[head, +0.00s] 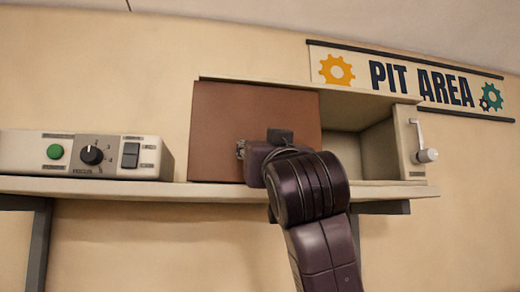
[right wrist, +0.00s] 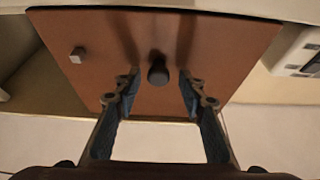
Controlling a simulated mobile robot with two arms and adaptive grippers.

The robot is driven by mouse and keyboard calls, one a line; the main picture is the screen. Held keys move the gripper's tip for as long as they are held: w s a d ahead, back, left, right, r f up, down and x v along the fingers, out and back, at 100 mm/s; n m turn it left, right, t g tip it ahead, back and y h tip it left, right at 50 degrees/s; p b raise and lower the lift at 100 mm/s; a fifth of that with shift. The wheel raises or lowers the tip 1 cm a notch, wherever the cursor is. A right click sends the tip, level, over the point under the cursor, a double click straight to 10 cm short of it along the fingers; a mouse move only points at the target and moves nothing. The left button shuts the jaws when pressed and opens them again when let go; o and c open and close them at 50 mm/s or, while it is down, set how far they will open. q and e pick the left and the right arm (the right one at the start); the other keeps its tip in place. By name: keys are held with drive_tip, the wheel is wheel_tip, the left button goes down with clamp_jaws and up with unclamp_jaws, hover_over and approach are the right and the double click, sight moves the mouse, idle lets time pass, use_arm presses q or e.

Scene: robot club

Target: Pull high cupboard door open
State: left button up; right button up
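The cupboard (head: 407,145) stands on a high wall shelf. Its reddish-brown door (head: 215,115) covers the left part of the front, and the right part shows an open, empty-looking recess. My right gripper (head: 241,149) is in front of the door's lower middle; its body hides part of the door. In the right wrist view the door (right wrist: 215,45) fills the upper part, with a dark round knob (right wrist: 158,73) between the two spread fingertips. The fingers are apart and I see no contact with the knob. A small squarish knob (right wrist: 77,55) is off to the left there. My left gripper is out of view.
A control box (head: 100,155) with a green button, dial and switch sits on the shelf (head: 120,187) left of the cupboard. A PIT AREA sign (head: 420,82) hangs behind. Wall below is clear between brackets.

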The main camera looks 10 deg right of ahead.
drive_tip(key=v, duration=1.2)
